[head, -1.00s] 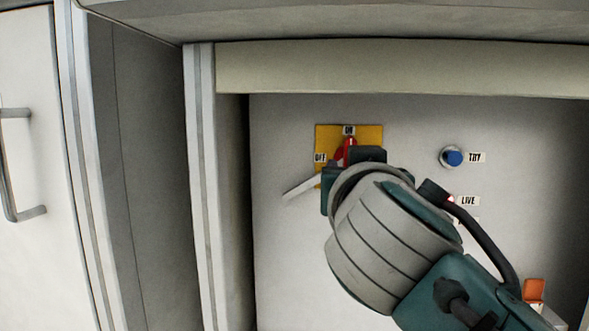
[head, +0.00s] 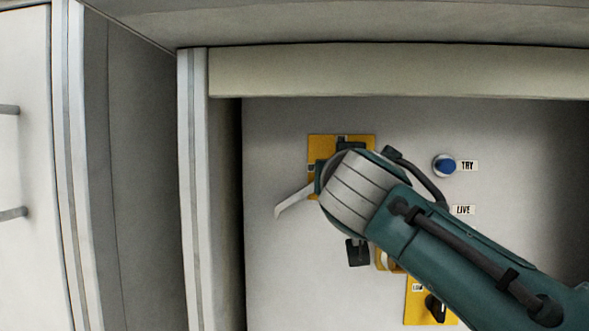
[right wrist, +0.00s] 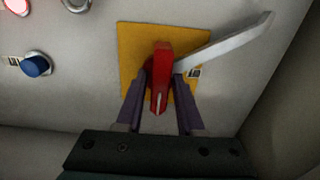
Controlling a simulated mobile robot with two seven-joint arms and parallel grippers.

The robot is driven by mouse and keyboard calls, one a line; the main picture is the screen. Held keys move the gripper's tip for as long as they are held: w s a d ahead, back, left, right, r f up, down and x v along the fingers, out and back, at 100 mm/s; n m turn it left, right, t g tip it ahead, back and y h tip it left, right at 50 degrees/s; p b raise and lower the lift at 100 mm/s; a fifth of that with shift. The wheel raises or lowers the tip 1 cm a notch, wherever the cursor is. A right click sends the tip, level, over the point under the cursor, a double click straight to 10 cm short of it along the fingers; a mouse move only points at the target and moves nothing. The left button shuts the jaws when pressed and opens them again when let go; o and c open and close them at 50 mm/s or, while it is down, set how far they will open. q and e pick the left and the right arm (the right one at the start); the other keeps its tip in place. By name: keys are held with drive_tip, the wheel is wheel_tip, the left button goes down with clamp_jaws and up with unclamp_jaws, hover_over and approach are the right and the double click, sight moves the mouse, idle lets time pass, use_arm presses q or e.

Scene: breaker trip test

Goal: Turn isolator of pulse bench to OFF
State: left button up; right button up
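The isolator's yellow plate (head: 315,145) is on the grey back panel in the head view, largely covered by my right arm. In the right wrist view the plate (right wrist: 132,45) carries a red handle (right wrist: 161,72), which points down in the picture. The small label (right wrist: 195,72) beside it is too small to read there. My right gripper (right wrist: 161,100) has one finger on each side of the handle, with narrow gaps showing, so it looks open around it. Contact at the hidden fingertips cannot be told. My left gripper is not in view.
A pale bar (head: 292,200) juts out beside the isolator; it also shows in the wrist view (right wrist: 228,42). A blue button (head: 445,165) labelled TRY is to the right. A black knob (head: 435,307) sits on a lower yellow plate. The bay's side wall (head: 225,200) is left.

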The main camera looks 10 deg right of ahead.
clamp_jaws()
